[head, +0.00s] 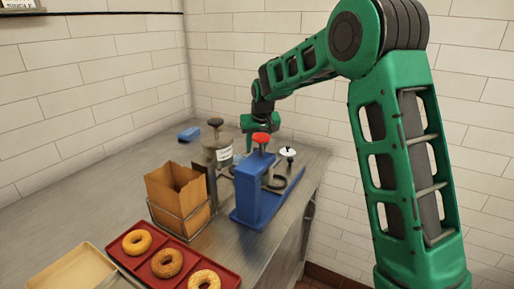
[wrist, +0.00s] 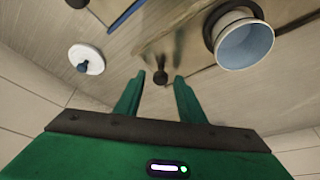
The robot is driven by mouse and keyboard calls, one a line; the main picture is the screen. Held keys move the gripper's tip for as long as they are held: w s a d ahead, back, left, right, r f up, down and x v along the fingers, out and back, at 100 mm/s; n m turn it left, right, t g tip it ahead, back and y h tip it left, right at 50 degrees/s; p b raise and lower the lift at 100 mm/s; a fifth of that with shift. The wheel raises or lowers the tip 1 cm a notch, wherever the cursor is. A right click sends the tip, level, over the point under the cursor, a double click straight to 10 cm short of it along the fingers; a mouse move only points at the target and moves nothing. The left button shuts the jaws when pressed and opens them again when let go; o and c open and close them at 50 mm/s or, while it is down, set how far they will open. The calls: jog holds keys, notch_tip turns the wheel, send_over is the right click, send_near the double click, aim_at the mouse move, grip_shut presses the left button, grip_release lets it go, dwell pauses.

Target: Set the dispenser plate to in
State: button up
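The blue dispenser (head: 257,195) with a red knob (head: 262,138) on top stands near the counter's right edge. In the wrist view, a small dark ball knob (wrist: 160,77) on a short rod shows near the gap between my fingertips; I take it as possibly the plate's handle, but the plate itself is not clear. My gripper (head: 260,127) is behind and above the dispenser in the head view. In the wrist view my gripper (wrist: 158,78) has its fingers apart, with nothing held. Whether the knob lies between the fingers or below them cannot be told.
A white disc with a dark knob (wrist: 87,60) and a round cup (wrist: 246,44) flank my fingers. A steel canister (head: 214,157), a paper bag (head: 176,201) in a wire stand and a red bagel tray (head: 187,249) stand left of the dispenser. A tiled wall closes the back.

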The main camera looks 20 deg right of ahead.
grip_shut()
jog(key=shift+s+a, duration=1.3)
jog(key=shift+s, duration=0.05)
grip_release()
jog(key=v, duration=1)
jog(key=shift+r, duration=0.35)
jog(key=shift+s, duration=0.1)
jog(key=shift+c, duration=0.2)
